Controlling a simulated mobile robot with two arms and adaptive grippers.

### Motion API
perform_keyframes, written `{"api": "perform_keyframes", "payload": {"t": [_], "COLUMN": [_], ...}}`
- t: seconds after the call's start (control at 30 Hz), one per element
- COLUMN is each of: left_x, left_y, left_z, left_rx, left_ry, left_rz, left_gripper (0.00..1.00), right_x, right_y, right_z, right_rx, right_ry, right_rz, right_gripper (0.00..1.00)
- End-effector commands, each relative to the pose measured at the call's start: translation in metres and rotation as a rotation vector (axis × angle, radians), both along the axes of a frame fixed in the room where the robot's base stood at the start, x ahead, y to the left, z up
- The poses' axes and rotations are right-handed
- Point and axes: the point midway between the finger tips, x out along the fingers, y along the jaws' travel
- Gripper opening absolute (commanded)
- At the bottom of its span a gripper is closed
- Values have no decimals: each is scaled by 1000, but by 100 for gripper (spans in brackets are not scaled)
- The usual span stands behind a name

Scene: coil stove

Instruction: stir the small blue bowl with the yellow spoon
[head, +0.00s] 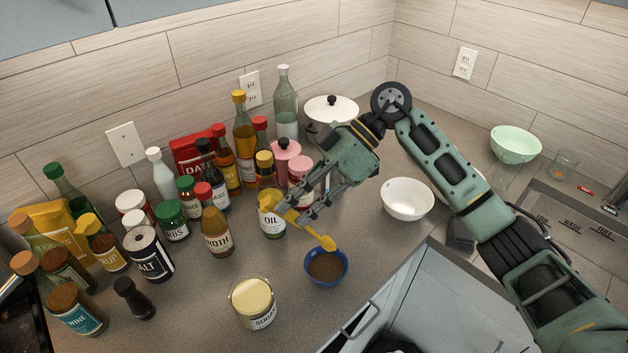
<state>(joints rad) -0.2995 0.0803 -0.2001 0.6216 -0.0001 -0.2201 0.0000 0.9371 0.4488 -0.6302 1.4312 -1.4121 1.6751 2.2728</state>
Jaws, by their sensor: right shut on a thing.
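The small blue bowl (327,280) stands on the grey counter near its front edge and holds something brown. The yellow spoon (308,229) is in my right gripper (276,210), which is shut on its handle. The spoon slants down to the right, and its head is over the back rim of the bowl. I cannot tell whether the head touches the rim or the brown contents. My left gripper does not show.
A sugar jar (257,309) stands left of the blue bowl. Several bottles and jars crowd the counter behind and to the left, including a broth bottle (217,235). A white bowl (407,199) stands to the right. An open drawer (400,320) lies below the counter edge.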

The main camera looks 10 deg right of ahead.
Motion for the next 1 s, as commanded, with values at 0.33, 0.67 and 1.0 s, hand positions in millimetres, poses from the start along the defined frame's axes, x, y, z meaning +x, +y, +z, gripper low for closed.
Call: {"api": "perform_keyframes", "payload": {"t": [0.33,0.67,1.0], "left_x": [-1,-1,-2], "left_y": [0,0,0], "left_z": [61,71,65], "left_rx": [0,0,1], "left_ry": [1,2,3], "left_rz": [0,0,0], "left_gripper": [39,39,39], "right_x": [1,2,3], "right_y": [38,66,75], "right_z": [-12,-57,-74], "right_rx": [-293,-619,-758], "right_ry": [7,19,24], "right_rz": [6,4,1], "right_gripper": [0,0,0]}}
